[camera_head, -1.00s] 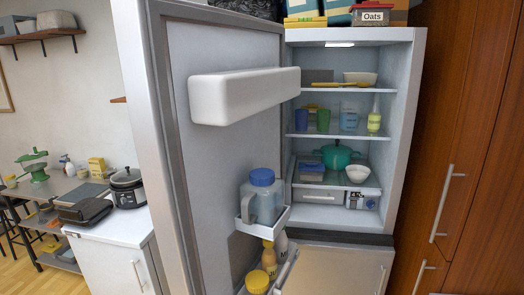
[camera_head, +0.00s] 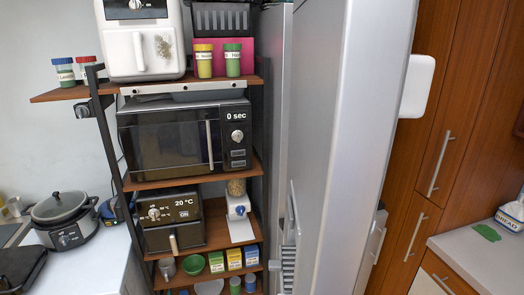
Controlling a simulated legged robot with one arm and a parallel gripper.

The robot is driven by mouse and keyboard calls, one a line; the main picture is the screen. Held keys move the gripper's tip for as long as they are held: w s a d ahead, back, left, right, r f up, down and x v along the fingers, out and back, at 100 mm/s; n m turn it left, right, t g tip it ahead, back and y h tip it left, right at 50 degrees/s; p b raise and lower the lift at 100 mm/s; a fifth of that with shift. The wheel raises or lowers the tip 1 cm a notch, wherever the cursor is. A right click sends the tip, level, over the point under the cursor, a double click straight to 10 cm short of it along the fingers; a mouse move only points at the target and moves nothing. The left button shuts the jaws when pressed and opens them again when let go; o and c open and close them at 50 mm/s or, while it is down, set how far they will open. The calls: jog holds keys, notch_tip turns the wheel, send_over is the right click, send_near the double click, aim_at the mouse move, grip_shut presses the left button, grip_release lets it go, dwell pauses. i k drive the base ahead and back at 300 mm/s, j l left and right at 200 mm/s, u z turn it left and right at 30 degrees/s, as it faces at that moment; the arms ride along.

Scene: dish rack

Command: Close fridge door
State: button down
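The fridge door (camera_head: 335,150) stands open toward me, seen nearly edge-on as a tall grey-white slab. A white door bin (camera_head: 415,87) sticks out on its right, inner side. A thin vertical handle (camera_head: 292,210) shows at the left of the slab. The fridge's shelves are hidden behind the door. A pale upright panel (camera_head: 274,100) stands to the left, probably the fridge body. My gripper is not in view.
A slow cooker (camera_head: 64,218) stands at far left.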

aim_at(355, 71)
jog(key=j, duration=0.3)
jog(key=k+j+u, duration=0.15)
jog(key=j, duration=0.45)
jog(key=j+u, duration=0.15)
jog(key=j, duration=0.45)
jog(key=k, duration=0.05)
